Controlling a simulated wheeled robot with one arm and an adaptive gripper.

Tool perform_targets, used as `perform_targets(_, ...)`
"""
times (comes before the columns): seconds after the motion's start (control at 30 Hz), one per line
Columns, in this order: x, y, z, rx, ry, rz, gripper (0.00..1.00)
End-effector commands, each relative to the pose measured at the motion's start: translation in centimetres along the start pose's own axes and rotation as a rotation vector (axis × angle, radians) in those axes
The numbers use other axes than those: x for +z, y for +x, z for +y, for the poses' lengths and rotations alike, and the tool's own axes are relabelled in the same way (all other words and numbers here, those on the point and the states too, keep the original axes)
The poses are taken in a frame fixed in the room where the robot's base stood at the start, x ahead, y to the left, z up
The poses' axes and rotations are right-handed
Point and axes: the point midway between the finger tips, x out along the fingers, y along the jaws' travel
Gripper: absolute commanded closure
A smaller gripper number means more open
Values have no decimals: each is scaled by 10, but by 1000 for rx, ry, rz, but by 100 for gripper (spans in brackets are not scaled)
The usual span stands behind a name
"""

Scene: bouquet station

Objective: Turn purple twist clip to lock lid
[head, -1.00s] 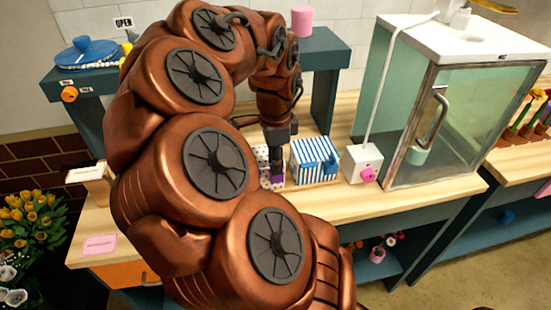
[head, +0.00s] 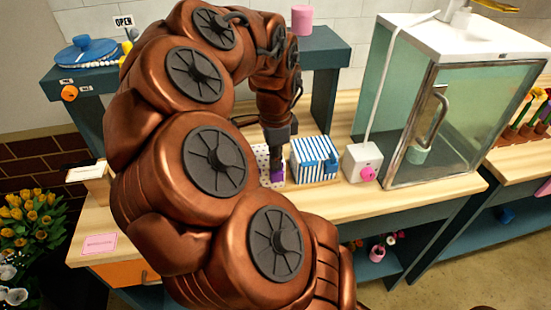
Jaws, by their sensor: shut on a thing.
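The purple twist clip (head: 277,175) shows on the front of a white box with dark polka dots (head: 262,158) on the wooden counter, partly hidden behind my arm. My gripper (head: 276,161) reaches down to the clip from above and is shut on it. The fingertips are small and partly dark against the box, so the clip's exact angle cannot be told. The lid of the dotted box is mostly hidden by my arm and gripper.
A blue-and-white striped box (head: 315,160) stands close to the right. Beyond it are a white box with a pink knob (head: 363,163) and a glass cabinet (head: 440,120). A teal shelf (head: 325,48) stands behind. The counter front (head: 400,205) is clear.

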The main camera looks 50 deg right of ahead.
Motion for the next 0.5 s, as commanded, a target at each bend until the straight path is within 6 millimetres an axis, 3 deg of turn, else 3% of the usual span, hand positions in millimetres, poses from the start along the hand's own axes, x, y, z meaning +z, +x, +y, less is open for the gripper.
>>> perform_targets(0.27,0,0,0,1,-59,-2,100)
perform_targets(0.5,2,1,0,0,-220,-5,100)
